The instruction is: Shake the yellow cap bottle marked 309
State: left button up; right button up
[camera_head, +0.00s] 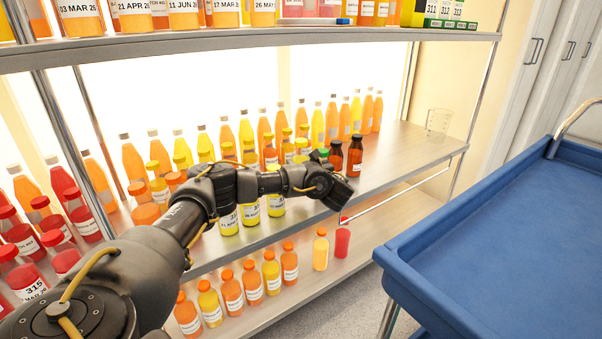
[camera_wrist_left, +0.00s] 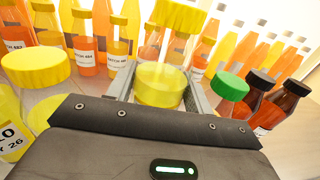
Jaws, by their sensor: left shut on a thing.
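My left gripper (camera_head: 334,188) reaches in from the left to the front of the middle shelf. In the left wrist view its two grey fingers (camera_wrist_left: 160,80) are on either side of a yellow-capped bottle (camera_wrist_left: 160,88), shut on it. Only the cap and top show there. Its number cannot be read, and in the head view I cannot pick it out behind my arm. A green-capped bottle (camera_wrist_left: 229,92) stands just right of it, with dark-capped brown bottles (camera_wrist_left: 268,100) beyond. My right gripper is in neither view.
The middle shelf (camera_head: 405,150) is crowded with orange and yellow bottles; its right end is clear except for a beaker (camera_head: 438,120). Another yellow cap (camera_wrist_left: 35,66) is close on the left. A lower shelf holds small bottles (camera_head: 271,272). A blue cart (camera_head: 500,235) stands right.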

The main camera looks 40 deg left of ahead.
aim_at(301, 141)
pick_arm(q)
notch_tip(301, 141, up, 5)
jog(key=shift+f+p, duration=0.1)
jog(key=shift+p, duration=0.2)
jog(key=shift+r+p, duration=1.85)
jog(key=shift+r, duration=0.15)
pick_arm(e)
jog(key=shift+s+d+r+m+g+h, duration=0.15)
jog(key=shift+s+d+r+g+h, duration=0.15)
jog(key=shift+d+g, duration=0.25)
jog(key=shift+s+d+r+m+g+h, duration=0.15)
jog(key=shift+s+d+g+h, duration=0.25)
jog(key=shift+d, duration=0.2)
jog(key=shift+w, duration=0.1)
